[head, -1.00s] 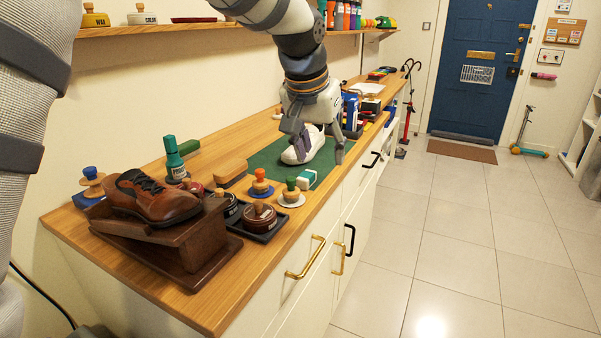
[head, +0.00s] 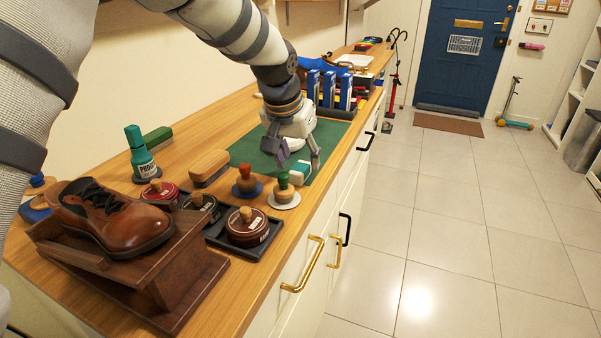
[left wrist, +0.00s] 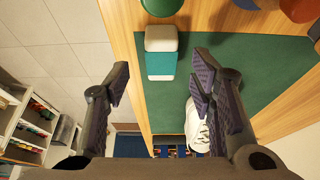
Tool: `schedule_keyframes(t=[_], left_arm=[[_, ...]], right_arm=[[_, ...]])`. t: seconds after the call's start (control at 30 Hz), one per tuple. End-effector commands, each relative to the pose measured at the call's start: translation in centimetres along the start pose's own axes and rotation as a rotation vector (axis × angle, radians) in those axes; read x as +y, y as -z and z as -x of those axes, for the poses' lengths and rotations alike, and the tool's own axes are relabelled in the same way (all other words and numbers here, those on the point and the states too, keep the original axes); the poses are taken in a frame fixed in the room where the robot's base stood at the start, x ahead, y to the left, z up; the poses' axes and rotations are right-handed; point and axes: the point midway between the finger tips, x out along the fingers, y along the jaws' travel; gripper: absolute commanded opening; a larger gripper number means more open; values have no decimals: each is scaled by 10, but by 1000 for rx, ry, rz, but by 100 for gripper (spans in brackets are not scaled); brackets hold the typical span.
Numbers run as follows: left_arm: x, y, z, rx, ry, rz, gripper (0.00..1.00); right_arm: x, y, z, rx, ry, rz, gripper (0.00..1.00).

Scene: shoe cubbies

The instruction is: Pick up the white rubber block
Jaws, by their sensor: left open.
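The white rubber block (head: 304,167), with a teal band around it, lies on the front edge of the green mat (head: 328,134). In the left wrist view the block (left wrist: 160,38) lies ahead, between the lines of the two fingers. My left gripper (head: 298,160) is open and empty, above and close by the block. In the left wrist view its fingertips (left wrist: 163,72) stand wide apart on either side of the block's near end, not visibly touching it. My right gripper is not in view.
A white shoe (left wrist: 193,126) lies on the mat, partly hidden by a finger. Green-knobbed (head: 284,188) and orange-knobbed (head: 247,180) daubers stand close to the block. A tray of polish tins (head: 247,227) and a brown shoe on a stand (head: 116,222) are nearer. Blue boxes (head: 328,90) stand behind.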

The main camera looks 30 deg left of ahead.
Motion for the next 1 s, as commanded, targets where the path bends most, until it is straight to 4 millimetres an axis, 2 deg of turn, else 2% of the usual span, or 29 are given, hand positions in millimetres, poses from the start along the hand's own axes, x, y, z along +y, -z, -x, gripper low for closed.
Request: schedule_keyframes(t=[0.03, 0.1, 0.3, 0.37, 0.53, 0.83, 1.0], left_arm=[[-2, -4, -13, -7, 0, 0, 50], [-1, -4, -26, -7, 0, 0, 50], [-1, -2, -27, -1, 0, 0, 50], [-1, -2, -26, 0, 0, 0, 39], [-1, -2, -26, 0, 0, 0, 0], [-1, 0, -24, 1, 0, 0, 0], [-1, 16, 11, 7, 0, 0, 0]], right_arm=[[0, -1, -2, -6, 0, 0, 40], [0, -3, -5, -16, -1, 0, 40], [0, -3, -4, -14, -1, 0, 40], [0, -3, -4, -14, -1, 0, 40], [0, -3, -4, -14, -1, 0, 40], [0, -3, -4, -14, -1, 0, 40], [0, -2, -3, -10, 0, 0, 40]])
